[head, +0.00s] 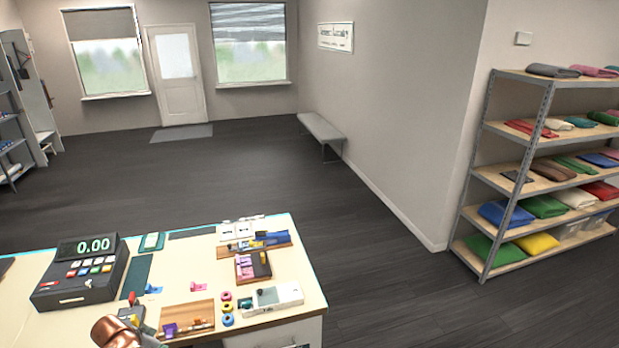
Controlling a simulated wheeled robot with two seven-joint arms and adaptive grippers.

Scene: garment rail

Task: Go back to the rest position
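Neither of my grippers shows in the head view, and no arm of mine can be made out for sure. What they hold, if anything, is out of sight. The task names no object. The nearest thing is a pale counter (60,328) with a light wooden top at the lower left. A black cash register (82,275) reading 0.00 stands on its left part.
Small tools, trays and a white device (278,297) crowd the counter's right part. A rounded copper-coloured thing (115,332) is cut off at the bottom. A shelf rack (545,78) with folded cloths stands right. A bench (322,130) lines the wall. The dark floor (260,175) is clear.

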